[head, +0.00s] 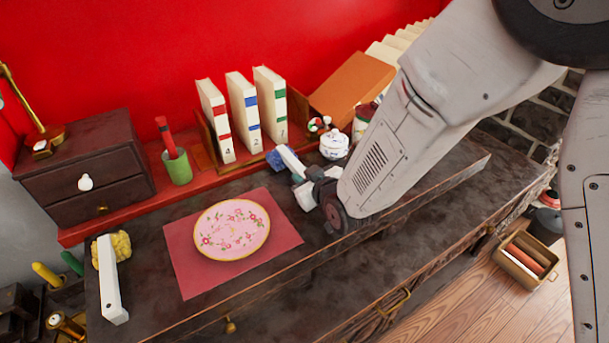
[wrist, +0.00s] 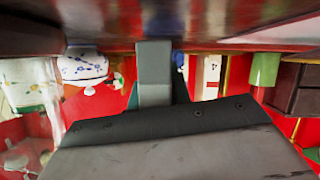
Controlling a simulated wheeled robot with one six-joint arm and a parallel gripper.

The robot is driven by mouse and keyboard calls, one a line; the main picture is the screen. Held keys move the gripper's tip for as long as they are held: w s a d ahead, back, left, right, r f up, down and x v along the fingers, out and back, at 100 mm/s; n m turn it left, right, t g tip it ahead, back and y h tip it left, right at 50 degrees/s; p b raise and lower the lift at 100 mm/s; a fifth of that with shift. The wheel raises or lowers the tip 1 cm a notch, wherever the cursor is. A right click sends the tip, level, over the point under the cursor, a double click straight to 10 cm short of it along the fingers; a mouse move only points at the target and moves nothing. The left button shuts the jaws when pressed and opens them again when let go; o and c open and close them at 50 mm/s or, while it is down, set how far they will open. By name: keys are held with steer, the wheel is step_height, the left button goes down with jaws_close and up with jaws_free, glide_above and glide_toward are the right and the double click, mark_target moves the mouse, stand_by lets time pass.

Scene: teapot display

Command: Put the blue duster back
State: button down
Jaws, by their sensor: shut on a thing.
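The blue duster (head: 275,161) has a blue head and a pale handle. It is just in front of the red ledge, below the books, and partly hidden by my gripper. My gripper (head: 303,184) is shut on the duster, low over the dark table. In the wrist view, which is upside down, a grey block (wrist: 154,75) lies between the dark fingers and a bit of blue (wrist: 178,58) shows beside it. I cannot tell whether the duster touches the table.
A pink flowered plate (head: 232,228) lies on a red mat (head: 183,268) left of my gripper. A white lidded pot (head: 334,145) stands close behind it. White books (head: 244,103), a green cup (head: 178,168) and a dark drawer box (head: 85,160) line the back. A yellow duster (head: 112,280) is at left.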

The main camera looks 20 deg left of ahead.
steer(key=c, duration=1.3)
jaws_free()
steer(key=shift+s+d+r, duration=0.1)
steer(key=shift+r, duration=0.15)
steer(key=v, duration=1.1)
steer(key=shift+s+d+r, duration=0.1)
steer(key=shift+s+d, duration=0.1)
steer(key=shift+s, duration=0.05)
